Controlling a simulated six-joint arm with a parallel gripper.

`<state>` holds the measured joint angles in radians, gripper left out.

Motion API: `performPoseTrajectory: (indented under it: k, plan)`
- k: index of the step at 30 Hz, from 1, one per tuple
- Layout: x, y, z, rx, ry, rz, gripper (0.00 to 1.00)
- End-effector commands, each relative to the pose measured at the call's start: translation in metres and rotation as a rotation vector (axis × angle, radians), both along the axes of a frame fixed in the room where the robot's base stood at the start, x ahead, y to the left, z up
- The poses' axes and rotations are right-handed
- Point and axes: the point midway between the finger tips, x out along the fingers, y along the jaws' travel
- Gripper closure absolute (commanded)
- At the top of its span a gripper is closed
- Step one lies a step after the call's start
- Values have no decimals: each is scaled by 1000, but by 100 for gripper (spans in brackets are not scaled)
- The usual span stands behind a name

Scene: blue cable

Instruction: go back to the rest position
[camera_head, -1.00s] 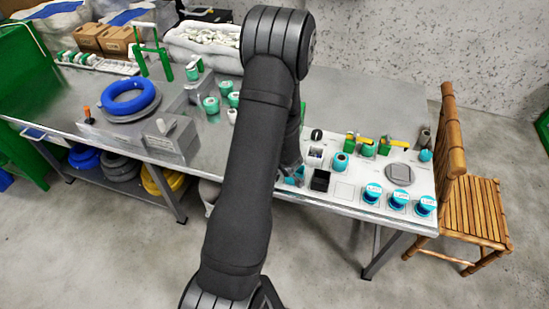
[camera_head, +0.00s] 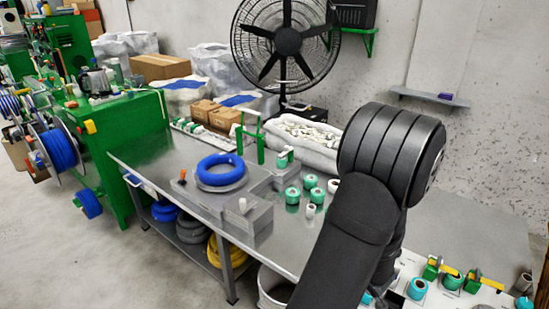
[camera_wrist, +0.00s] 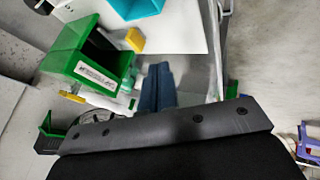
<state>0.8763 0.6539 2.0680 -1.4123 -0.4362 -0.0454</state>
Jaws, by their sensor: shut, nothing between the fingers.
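My gripper (camera_wrist: 158,88) shows in the wrist view as two dark fingers side by side, shut and empty. In the head view it is hidden behind my arm, which stands at the right side of the picture. The blue cable coil (camera_head: 221,171) lies on the grey device (camera_head: 233,211) on the metal table, well left of my arm. In the wrist view, a green labelled dispenser (camera_wrist: 88,58) is left of the fingers, on or beside a white board (camera_wrist: 187,32). A teal roll (camera_wrist: 136,7) shows at the top edge.
A metal table (camera_head: 150,150) holds green-and-white rolls (camera_head: 292,195) and a green stand (camera_head: 251,140). Behind it are a black fan (camera_head: 287,42) and cardboard boxes (camera_head: 160,67). A green machine with a blue cable spool (camera_head: 60,149) stands left. The floor at front left is clear.

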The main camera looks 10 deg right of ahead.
Motion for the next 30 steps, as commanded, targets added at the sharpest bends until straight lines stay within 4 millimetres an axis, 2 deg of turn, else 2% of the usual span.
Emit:
performPoseTrajectory:
  k: [8,28,30]
  plan:
    - [5,0,-7,1,0,1,100]
    - [59,-6,-80,2,1,0,100]
    - [70,-16,-80,-2,-2,1,100]
